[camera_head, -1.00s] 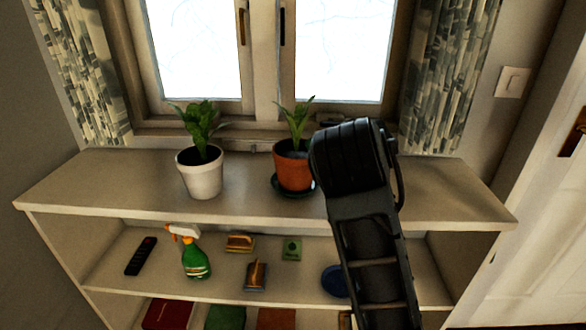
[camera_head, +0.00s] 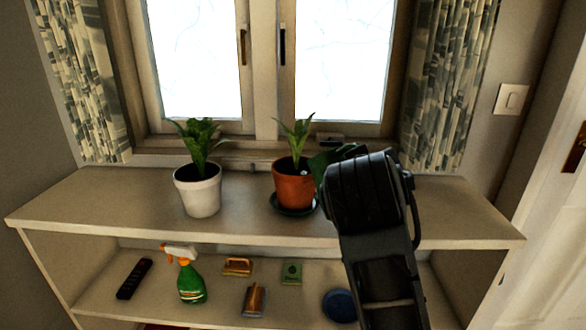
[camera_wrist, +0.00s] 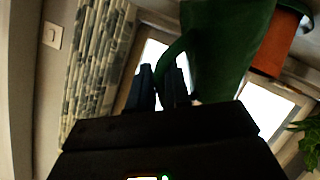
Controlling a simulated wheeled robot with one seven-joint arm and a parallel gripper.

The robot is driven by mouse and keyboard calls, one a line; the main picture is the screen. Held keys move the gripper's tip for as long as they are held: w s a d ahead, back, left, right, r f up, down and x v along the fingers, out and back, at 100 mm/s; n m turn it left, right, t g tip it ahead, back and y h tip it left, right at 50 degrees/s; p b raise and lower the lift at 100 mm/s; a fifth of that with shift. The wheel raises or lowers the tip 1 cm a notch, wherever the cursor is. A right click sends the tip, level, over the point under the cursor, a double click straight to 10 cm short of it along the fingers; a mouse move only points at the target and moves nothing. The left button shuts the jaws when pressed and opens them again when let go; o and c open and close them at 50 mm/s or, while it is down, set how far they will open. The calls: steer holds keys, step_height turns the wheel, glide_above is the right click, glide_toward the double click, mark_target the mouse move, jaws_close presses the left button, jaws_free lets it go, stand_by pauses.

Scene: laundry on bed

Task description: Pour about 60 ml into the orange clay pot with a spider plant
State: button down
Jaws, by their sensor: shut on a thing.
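The orange clay pot (camera_head: 294,188) with a spiky green plant (camera_head: 296,138) stands upright on a dark saucer (camera_head: 294,208) on the shelf top. A green watering can (camera_wrist: 228,45) fills the upper middle of the wrist view, and part of it shows beside my arm in the head view (camera_head: 333,157). My gripper (camera_wrist: 163,88) is shut on its curved handle. The can is close to the right of the orange pot, which shows behind it in the wrist view (camera_wrist: 277,48). The spout tip and any water are hidden.
A white pot (camera_head: 199,194) with a leafy plant stands left of the orange pot. A window (camera_head: 268,70) is behind. The lower shelf holds a green spray bottle (camera_head: 190,280), a remote (camera_head: 134,279) and small items. The shelf top is clear at far left and right.

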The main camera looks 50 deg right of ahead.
steer(key=shift+s+f+b, duration=0.3)
steer(key=shift+f+b, duration=0.35)
steer(key=shift+b, duration=0.15)
steer(key=shift+s+t, duration=0.2)
steer(key=shift+t, duration=0.1)
steer(key=s+f+m+t+h+b, duration=0.2)
steer(key=s+f+m+h+b, duration=0.1)
steer(key=f, duration=0.4)
steer(key=shift+s+a+m+b, duration=0.35)
steer(key=shift+s+m, duration=0.3)
steer(key=shift+m, duration=0.35)
